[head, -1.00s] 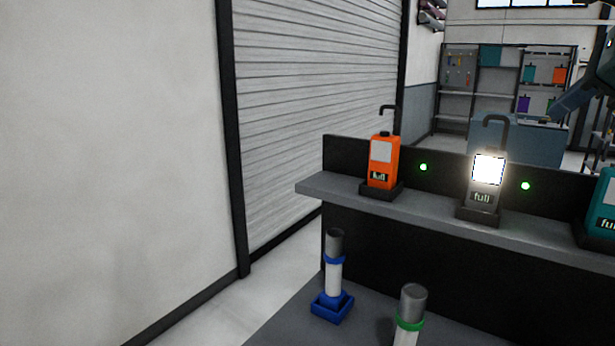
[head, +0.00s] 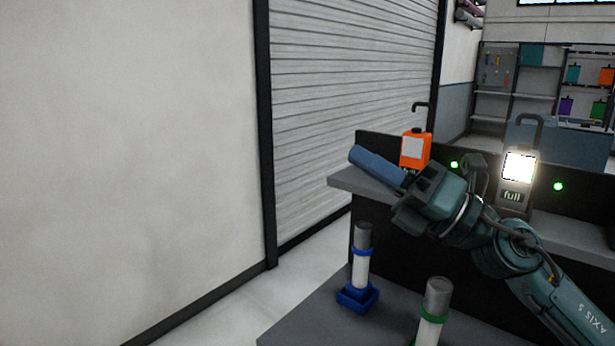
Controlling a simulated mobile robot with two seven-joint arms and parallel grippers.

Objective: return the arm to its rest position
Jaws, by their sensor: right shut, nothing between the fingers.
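My right arm comes in from the lower right. Its gripper (head: 362,158) has blue fingers that are closed together and point up and left, with nothing held between them. The gripper shows in front of the left end of the grey shelf, left of the orange lamp-like unit. My left gripper is not in view.
An orange unit (head: 414,150) and a lit unit marked "full" (head: 517,172) stand on the grey shelf (head: 347,180). Blue-based (head: 361,258) and green-ringed (head: 433,310) cylinders stand on the lower bench. A white wall (head: 130,160) and a roller shutter (head: 350,90) are at left.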

